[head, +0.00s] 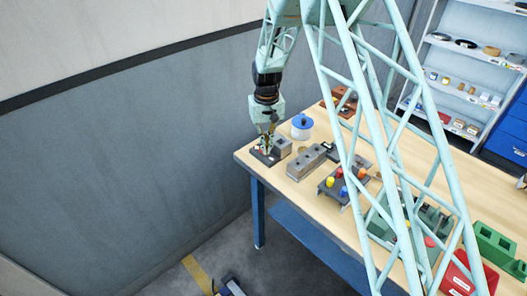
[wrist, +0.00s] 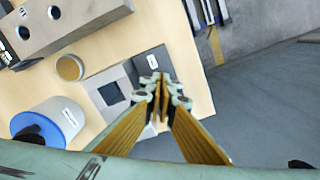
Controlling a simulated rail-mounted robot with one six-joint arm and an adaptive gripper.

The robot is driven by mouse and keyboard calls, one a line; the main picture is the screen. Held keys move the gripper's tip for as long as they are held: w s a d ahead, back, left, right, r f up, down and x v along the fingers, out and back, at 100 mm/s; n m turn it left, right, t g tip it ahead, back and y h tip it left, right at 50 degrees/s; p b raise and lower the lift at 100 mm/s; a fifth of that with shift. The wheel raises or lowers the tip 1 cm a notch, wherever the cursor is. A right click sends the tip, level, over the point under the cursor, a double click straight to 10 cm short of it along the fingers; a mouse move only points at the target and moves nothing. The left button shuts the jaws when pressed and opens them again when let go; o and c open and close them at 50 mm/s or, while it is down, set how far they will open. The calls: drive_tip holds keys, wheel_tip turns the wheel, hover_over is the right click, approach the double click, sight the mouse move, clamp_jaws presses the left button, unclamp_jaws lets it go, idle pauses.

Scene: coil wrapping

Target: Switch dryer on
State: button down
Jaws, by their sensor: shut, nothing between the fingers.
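A small dark switch panel (head: 264,158) lies near the left end of the workbench, with small red and white spots on top. In the wrist view the dark panel (wrist: 152,62) is partly hidden by my fingers. A grey box (head: 283,147) stands right beside it; in the wrist view this box (wrist: 110,92) shows a dark square on its face. I cannot tell which of these is the dryer. My gripper (head: 266,144) points down over the panel, shut and empty. Its fingertips (wrist: 161,90) hide the switch, and contact cannot be told.
A blue-lidded jar (head: 302,127) stands behind the grey box. A long grey block (head: 307,163) and a fixture with coloured knobs (head: 343,185) are to the right. The workbench (head: 244,155) ends just left of the panel. Green and red bins (head: 494,243) stand farther right.

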drive_tip(key=shift+r+p, duration=1.1)
drive_tip(key=shift+r, duration=2.35)
drive_tip(key=s+d+r+m+t+b, duration=0.1)
drive_tip(key=s+d+r+b, duration=0.1)
drive_tip(key=s+d+r, duration=0.45)
drive_tip(key=s+d+r+b, duration=0.1)
drive_tip(key=s+d+r, duration=0.2)
drive_tip(key=s+r, duration=0.65)
drive_tip(key=s+d+r+m+t+b, duration=0.15)
drive_tip(key=s+d+r, duration=0.35)
drive_tip(key=r, duration=0.6)
drive_tip(key=s+d+r+b, duration=0.1)
drive_tip(key=s+d+r, duration=0.15)
drive_tip(key=s, duration=0.55)
drive_tip(key=s+d+r+b, duration=0.2)
drive_tip(key=s+d, duration=0.2)
drive_tip(key=s, duration=0.5)
drive_tip(key=s+d+f+b, duration=0.1)
drive_tip(key=s, duration=0.7)
drive_tip(key=s+d+f+t+b, duration=0.1)
drive_tip(key=s+f, duration=0.1)
drive_tip(key=s, duration=0.7)
drive_tip(key=shift+s+d+m+b, duration=0.3)
drive_tip(key=shift+d+m, duration=0.05)
drive_tip(key=shift+d, duration=0.05)
